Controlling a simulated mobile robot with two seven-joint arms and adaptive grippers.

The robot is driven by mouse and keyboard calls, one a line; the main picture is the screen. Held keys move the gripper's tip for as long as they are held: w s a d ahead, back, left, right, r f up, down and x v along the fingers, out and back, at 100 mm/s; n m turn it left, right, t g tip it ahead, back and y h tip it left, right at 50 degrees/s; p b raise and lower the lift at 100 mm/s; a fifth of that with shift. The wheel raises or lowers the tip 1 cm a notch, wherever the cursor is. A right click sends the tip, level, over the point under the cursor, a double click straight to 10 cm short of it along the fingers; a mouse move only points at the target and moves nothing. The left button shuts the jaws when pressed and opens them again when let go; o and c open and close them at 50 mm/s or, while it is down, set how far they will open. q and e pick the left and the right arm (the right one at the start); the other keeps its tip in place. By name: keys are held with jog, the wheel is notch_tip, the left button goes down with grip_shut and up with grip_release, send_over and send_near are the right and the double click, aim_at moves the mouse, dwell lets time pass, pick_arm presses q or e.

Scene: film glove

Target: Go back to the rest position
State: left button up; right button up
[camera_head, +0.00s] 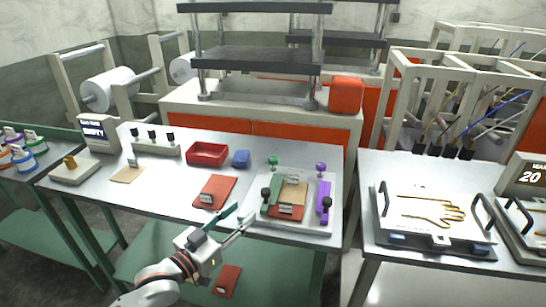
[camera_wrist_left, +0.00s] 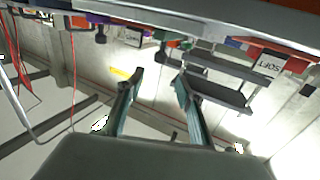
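My left gripper (camera_head: 243,213) is at the front edge of the middle table in the head view, its arm coming up from the bottom. Its two fingers stand apart with nothing between them, and they also show apart in the left wrist view (camera_wrist_left: 159,74). The fingertips are just left of a grey tray (camera_head: 290,228) holding a green, a tan and a red piece. My right gripper does not show in either view.
A glove-shaped wire plate (camera_head: 410,232) with handles is on the right table. Another red card (camera_head: 227,280) lies on the lower shelf.

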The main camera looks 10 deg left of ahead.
pick_arm(q)
jog(key=s+f+g+y, duration=0.4)
jog(key=s+f+g, duration=0.1)
jog(key=s+f, duration=1.6)
notch_tip(320, 180, down, 4)
jog(key=shift+a+f+g+y, duration=0.2)
jog(key=shift+a+g+y, duration=0.05)
jog(key=shift+g+y, duration=0.05)
